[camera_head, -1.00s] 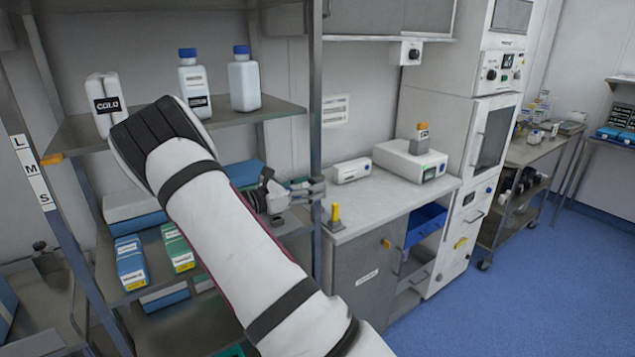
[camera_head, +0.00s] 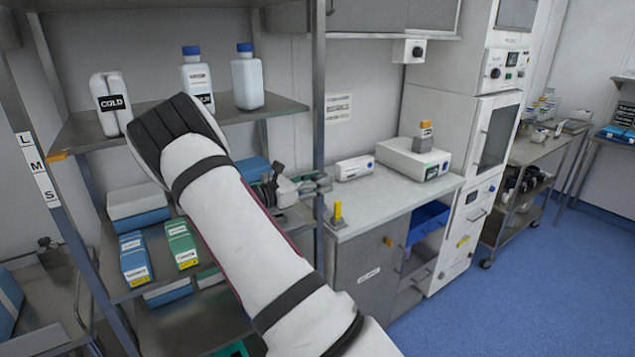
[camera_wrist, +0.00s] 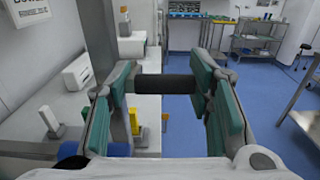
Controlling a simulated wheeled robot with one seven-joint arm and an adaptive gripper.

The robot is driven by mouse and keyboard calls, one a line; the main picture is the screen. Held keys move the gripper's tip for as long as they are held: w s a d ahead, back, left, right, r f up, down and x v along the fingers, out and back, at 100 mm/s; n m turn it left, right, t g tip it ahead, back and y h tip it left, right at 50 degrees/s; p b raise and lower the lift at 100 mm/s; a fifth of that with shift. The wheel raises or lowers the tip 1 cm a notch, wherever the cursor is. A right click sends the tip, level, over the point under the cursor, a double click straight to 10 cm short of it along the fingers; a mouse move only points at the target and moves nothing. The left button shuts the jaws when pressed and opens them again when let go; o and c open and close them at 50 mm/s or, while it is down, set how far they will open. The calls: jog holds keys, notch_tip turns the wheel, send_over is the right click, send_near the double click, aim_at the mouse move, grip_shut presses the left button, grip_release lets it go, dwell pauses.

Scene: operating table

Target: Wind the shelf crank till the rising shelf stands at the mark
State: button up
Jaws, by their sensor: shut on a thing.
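The shelf (camera_head: 272,108) with the white bottles has an orange tab (camera_head: 57,157) at its front left corner. A strip on the left post carries the marks L (camera_head: 25,139), M (camera_head: 36,166) and S (camera_head: 46,191). The tab stands beside the strip, between L and M and closer to M. My gripper (camera_head: 305,185) is at the right side of the rack, partly hidden by my arm. In the wrist view its teal fingers (camera_wrist: 168,92) are shut on a black cylindrical handle (camera_wrist: 174,88), seemingly the crank grip. The rest of the crank is hidden.
A counter (camera_head: 400,190) with a white box device (camera_head: 412,158) and a yellow post (camera_head: 338,212) stands close right of my gripper. Blue and green boxes (camera_head: 181,243) lie on the lower shelf. Blue floor (camera_head: 530,300) is open at the right.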

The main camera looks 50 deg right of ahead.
jog(key=shift+s+d, duration=0.1)
jog(key=shift+s, duration=0.2)
